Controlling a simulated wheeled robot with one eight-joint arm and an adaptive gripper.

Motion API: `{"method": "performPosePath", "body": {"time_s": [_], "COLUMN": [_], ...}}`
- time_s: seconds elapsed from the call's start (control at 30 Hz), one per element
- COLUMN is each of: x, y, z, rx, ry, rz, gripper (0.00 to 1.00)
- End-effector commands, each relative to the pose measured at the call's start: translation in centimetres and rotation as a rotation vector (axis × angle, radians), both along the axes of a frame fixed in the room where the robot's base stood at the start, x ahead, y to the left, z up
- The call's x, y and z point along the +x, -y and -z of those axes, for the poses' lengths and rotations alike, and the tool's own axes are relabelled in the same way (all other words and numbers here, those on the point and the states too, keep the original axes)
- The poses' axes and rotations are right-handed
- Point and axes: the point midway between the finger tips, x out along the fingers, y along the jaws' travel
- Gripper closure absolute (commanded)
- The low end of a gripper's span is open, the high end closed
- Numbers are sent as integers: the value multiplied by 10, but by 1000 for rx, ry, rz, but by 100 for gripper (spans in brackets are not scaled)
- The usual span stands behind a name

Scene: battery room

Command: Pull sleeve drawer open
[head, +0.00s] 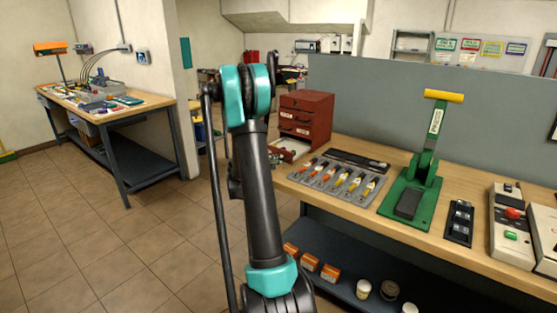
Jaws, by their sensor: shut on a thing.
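A red-brown drawer cabinet (307,112) stands at the back left end of the workbench, with small labels on its fronts. Its lowest drawer (293,148) sticks out toward the left, and its pale inside shows. I take this to be the sleeve drawer; its label is too small to read. My arm rises in front of the cabinet's left side. My gripper (275,158) shows only as a small dark part at the drawer's front end, shut on it. Most of the gripper and the drawer's handle are hidden behind my arm.
A grey tray (337,187) of several coloured-handled tools lies close in front of the drawer. A green lever press (412,200) stands to its right on the workbench (463,264). Small orange boxes (310,262) sit on the lower shelf. The floor at left is clear.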

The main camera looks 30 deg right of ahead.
Motion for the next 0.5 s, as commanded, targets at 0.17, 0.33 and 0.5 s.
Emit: {"method": "performPosePath", "body": {"time_s": [0.17, 0.33, 0.5], "x": [0, 0, 0], "y": [0, 0, 0], "z": [0, 0, 0], "rx": [1, 0, 0], "ry": [0, 0, 0], "rz": [1, 0, 0], "gripper": [100, 71, 70]}}
